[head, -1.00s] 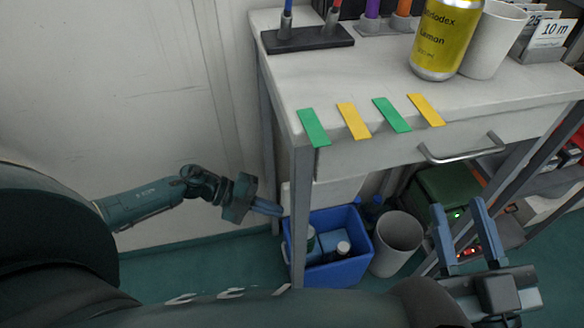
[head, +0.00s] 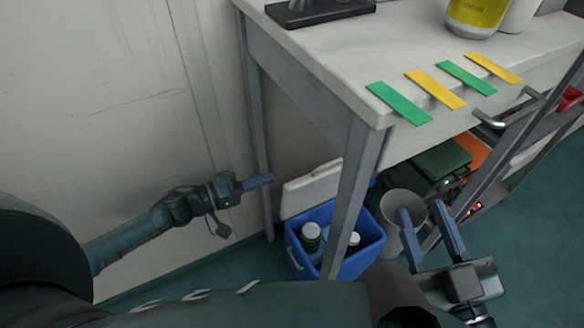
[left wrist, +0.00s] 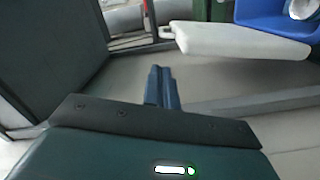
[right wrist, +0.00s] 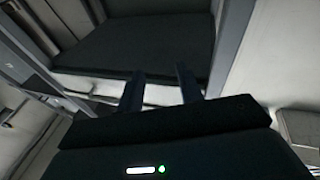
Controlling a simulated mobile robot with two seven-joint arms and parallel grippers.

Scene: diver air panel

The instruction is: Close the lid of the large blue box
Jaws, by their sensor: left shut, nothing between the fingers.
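The large blue box (head: 365,253) stands on the floor under the table, with bottles inside; a table leg crosses in front of it. Its white lid (head: 311,189) is open, raised at the box's back left side. The lid (left wrist: 240,40) and a blue corner of the box (left wrist: 275,17) also show in the left wrist view. My left gripper (head: 258,182) is shut and empty, just left of the lid and apart from it; its fingers (left wrist: 162,84) are together in the left wrist view. My right gripper (head: 425,230) is open and empty, right of the box.
The white table (head: 330,52) with its legs overhangs the box. A grey bin (head: 392,212) stands right of the box, and a green case (head: 440,160) sits behind it. The wall (head: 90,110) is at the left. Green floor (head: 235,252) is free left of the box.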

